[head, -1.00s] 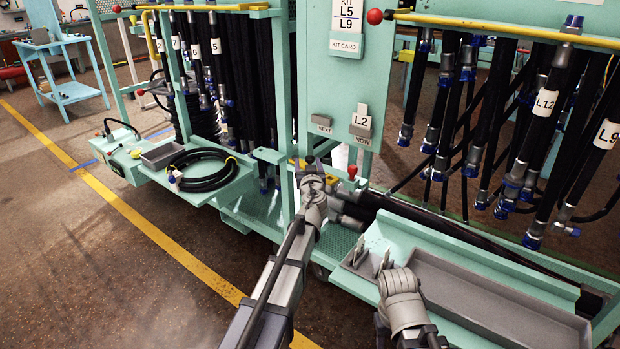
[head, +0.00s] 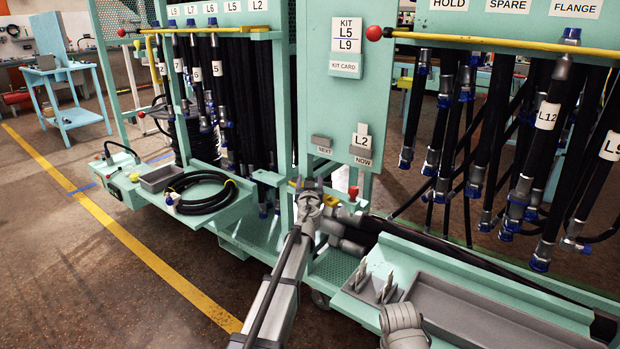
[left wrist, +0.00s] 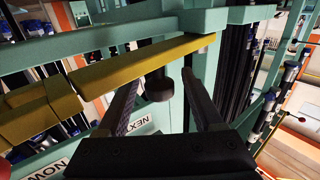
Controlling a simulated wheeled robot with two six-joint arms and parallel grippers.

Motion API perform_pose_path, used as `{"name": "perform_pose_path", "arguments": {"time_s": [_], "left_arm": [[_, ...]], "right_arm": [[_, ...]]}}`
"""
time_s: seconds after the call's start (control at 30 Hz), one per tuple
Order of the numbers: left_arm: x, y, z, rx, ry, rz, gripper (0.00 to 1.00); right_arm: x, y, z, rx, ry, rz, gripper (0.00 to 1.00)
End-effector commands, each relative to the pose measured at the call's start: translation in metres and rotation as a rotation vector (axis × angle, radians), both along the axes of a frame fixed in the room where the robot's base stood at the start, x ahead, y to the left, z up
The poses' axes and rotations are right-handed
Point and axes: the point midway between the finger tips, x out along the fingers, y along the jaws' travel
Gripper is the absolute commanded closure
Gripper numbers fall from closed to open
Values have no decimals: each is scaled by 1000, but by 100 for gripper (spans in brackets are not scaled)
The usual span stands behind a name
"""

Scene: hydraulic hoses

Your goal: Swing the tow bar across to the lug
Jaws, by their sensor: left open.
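A yellow bar (left wrist: 145,66), which looks like the tow bar, crosses the left wrist view and meets a yellow block (left wrist: 38,112) at the left. A dark round knob (left wrist: 158,84) hangs below the bar. My left gripper (left wrist: 158,92) is open, its fingers on either side of the knob; I cannot tell whether they touch it. In the head view my left gripper (head: 310,184) hides most of the bar, with the yellow block (head: 331,200) just right of it. My right arm shows at the bottom; its finger state is unclear. I cannot pick out the lug.
A red knob (head: 353,191) stands just right of the left gripper, below the NOW label. A grey tray (head: 480,315) lies at the front right. Black hoses (head: 545,120) hang at the right. A coiled hose (head: 205,192) lies on the left shelf. The floor at left is clear.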

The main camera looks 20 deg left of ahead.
Motion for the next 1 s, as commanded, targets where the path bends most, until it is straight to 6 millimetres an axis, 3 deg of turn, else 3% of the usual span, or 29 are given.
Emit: {"name": "perform_pose_path", "arguments": {"time_s": [0.03, 0.13, 0.43, 1.0], "left_arm": [[12, 3, 0, 0, 0, 1, 32], [22, 5, 0, 0, 0, 0, 32], [24, 6, 0, 0, 0, -1, 32], [24, 6, 0, 0, 0, -1, 95]], "right_arm": [[0, 0, 0, 0, 0, 0, 50], [0, 0, 0, 0, 0, 0, 50], [0, 0, 0, 0, 0, 0, 50], [0, 0, 0, 0, 0, 0, 50]]}}
